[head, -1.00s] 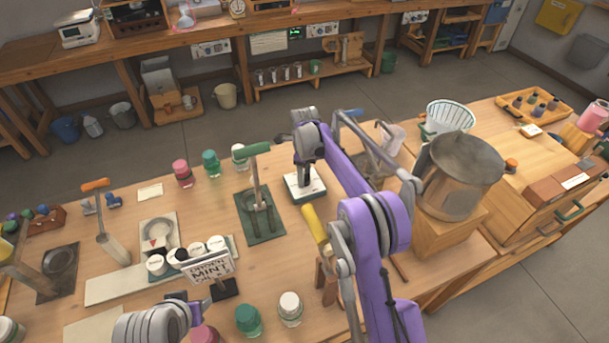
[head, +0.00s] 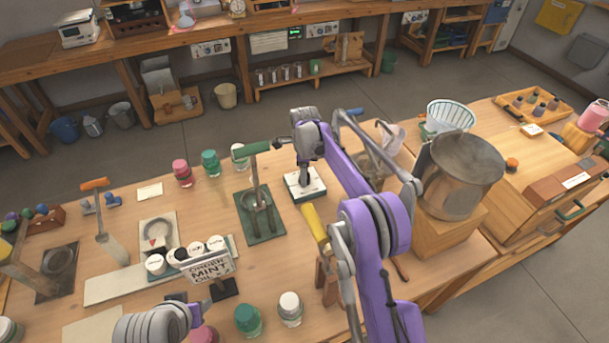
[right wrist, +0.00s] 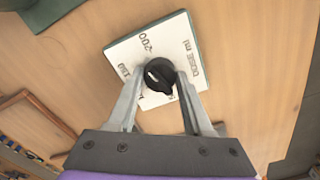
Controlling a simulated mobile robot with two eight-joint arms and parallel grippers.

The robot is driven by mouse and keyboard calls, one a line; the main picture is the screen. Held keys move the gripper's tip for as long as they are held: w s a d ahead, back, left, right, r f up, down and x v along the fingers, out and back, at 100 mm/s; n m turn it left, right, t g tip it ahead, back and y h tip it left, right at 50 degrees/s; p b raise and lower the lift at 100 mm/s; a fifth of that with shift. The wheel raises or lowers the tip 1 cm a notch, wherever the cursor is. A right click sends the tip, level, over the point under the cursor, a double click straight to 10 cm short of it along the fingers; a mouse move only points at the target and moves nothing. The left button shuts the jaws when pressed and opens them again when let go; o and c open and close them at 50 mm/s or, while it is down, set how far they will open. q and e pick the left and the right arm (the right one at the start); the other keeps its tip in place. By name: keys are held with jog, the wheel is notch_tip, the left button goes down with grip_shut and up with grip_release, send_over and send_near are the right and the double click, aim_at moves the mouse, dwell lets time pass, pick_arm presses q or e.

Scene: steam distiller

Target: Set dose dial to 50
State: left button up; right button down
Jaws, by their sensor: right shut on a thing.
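The dose dial is a black round knob (right wrist: 159,75) with a light pointer mark, on a white plate (right wrist: 122,48) lettered "DOSE ml" and "200"; other marks are partly hidden by my fingers. In the head view the plate (head: 318,187) lies on the table, with the knob hidden under my right gripper (head: 304,182). In the right wrist view my right gripper (right wrist: 160,84) is shut on the knob, one finger on each side. My left arm shows at the bottom left of the head view; its fingers cannot be made out clearly.
A green-handled press (head: 258,205) stands left of the plate. A yellow-handled tool (head: 314,225) is in front of it. A large metal pot (head: 460,175) stands on a wooden block at the right. An "ORDER MINT OIL" sign (head: 208,270) and several jars stand toward the front left.

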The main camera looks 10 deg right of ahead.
jog(key=n, duration=0.3)
jog(key=shift+n, duration=0.4)
jog(key=n, duration=0.4)
jog(key=shift+n, duration=0.3)
jog(key=n, duration=0.4)
jog(key=shift+b, duration=0.35)
jog(key=n, duration=0.8)
jog(key=shift+n, duration=0.3)
jog(key=n, duration=0.3)
jog(key=shift+n, duration=0.4)
jog(key=n, duration=0.4)
jog(key=shift+n, duration=2.1)
